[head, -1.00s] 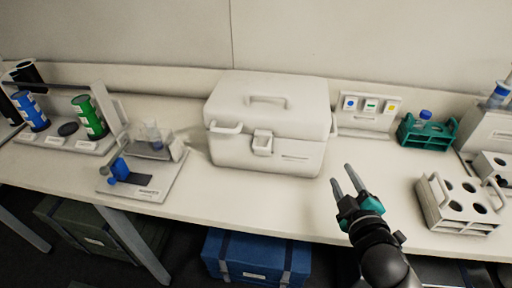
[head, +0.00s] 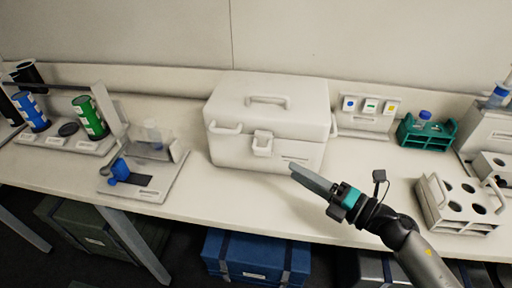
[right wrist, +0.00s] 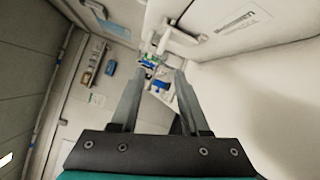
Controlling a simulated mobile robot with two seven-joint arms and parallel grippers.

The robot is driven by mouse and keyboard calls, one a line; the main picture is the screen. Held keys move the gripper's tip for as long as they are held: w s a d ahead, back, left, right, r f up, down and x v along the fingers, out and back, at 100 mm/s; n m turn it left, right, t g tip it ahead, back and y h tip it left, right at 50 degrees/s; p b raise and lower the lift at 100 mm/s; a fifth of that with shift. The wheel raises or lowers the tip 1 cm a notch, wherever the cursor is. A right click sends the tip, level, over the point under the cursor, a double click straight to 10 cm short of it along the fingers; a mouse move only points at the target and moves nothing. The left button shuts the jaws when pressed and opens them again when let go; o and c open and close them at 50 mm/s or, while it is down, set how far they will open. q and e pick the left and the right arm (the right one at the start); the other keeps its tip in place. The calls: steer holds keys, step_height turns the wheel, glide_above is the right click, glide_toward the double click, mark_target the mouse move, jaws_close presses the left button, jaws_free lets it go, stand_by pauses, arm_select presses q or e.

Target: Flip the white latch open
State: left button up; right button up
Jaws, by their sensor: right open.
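The white latch (head: 263,144) is on the front of the closed white box (head: 225,150), below the lid seam. It hangs down against the box front. The latch also shows in the right wrist view (right wrist: 182,37), beyond the fingertips near the top. My right gripper (head: 296,174) is open and empty, in front of the box's right part. Its fingers point left, to the right of and lower than the latch, apart from it. In the right wrist view, my right gripper (right wrist: 160,73) has a clear gap between its fingers. My left gripper is not in view.
A clear-covered device with a blue part (head: 121,170) stands left of the box. Blue (head: 33,112) and green (head: 90,117) canisters are farther left. A teal rack (head: 425,135) and a white rack (head: 460,208) are at right. The bench in front of the box is free.

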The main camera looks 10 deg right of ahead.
mark_target(256, 149)
steer(key=x, duration=1.3)
steer(key=shift+p, duration=0.4)
steer(key=shift+c, duration=0.2)
steer(key=shift+d, duration=0.1)
jaws_close()
stand_by(0.4)
